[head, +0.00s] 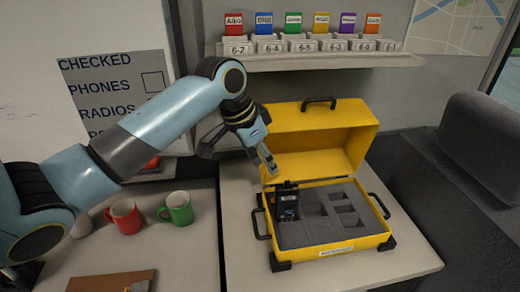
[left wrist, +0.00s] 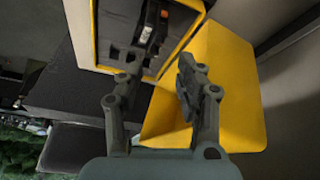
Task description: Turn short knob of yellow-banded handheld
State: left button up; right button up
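A dark handheld radio (head: 287,207) stands upright in the left part of the grey foam of an open yellow case (head: 340,245). It also shows in the left wrist view (left wrist: 148,28), with a pale patch and a small orange mark. Its knobs and any yellow band are too small to tell. My left gripper (head: 240,156) is open and empty above the back left of the case, in front of the raised lid, and apart from the radio. Its two fingers are spread in the left wrist view (left wrist: 158,76). My right gripper is not in view.
The raised lid (head: 345,130) stands behind the foam. Other foam slots look empty. A red mug (head: 124,217) and a green mug (head: 179,208) stand on the left counter. A shelf (head: 320,62) with several labelled bins runs above. A dark seat (head: 470,150) is at right.

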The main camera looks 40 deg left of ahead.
pick_arm(q)
jog(key=v, duration=0.4)
jog(key=shift+d+f, duration=0.1)
dwell(0.5)
